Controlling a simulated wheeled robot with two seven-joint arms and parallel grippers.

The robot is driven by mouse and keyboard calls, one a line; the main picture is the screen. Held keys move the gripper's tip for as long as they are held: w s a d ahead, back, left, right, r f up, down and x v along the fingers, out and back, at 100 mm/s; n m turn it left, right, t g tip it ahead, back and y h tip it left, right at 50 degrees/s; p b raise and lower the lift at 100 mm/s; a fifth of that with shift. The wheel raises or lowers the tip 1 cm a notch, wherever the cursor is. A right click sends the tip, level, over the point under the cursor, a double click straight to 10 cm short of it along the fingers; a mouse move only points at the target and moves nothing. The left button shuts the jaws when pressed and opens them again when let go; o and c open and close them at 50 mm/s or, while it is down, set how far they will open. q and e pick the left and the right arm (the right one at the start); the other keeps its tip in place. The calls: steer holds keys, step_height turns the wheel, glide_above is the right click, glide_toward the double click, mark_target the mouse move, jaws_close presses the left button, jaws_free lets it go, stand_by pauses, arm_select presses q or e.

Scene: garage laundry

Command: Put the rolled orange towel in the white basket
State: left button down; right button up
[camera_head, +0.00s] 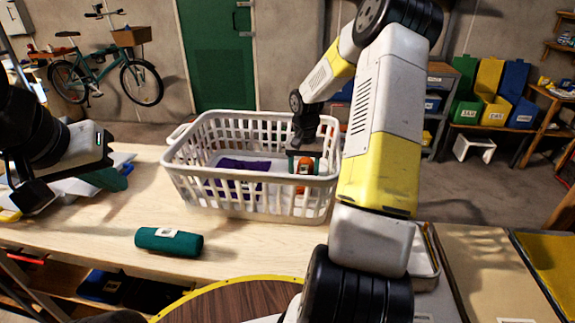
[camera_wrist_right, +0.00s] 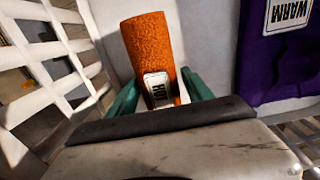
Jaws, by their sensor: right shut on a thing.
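The rolled orange towel (camera_head: 304,164) with a "HOT" label is inside the white basket (camera_head: 250,208), near its right end. In the right wrist view the towel (camera_wrist_right: 147,42) stands out between the teal fingers of my right gripper (camera_wrist_right: 160,90), which is shut on it. In the head view my right gripper (camera_head: 306,158) reaches down into the basket from above. The basket's slatted wall (camera_wrist_right: 45,62) is close on the left of the wrist view. My left gripper (camera_head: 72,188) is above the table's left side, apart from the basket; its jaws look open and empty.
A purple cloth (camera_head: 238,168) labelled "WARM" lies in the basket, left of the orange towel. A rolled teal towel (camera_head: 169,241) lies on the table (camera_head: 110,218) in front of the basket. Pale cloths (camera_head: 70,187) lie under my left gripper. A metal tray (camera_head: 424,257) is at the right.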

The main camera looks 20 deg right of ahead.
steer(key=shift+f, duration=0.3)
steer(key=shift+f, duration=0.1)
steer(key=o, duration=1.6)
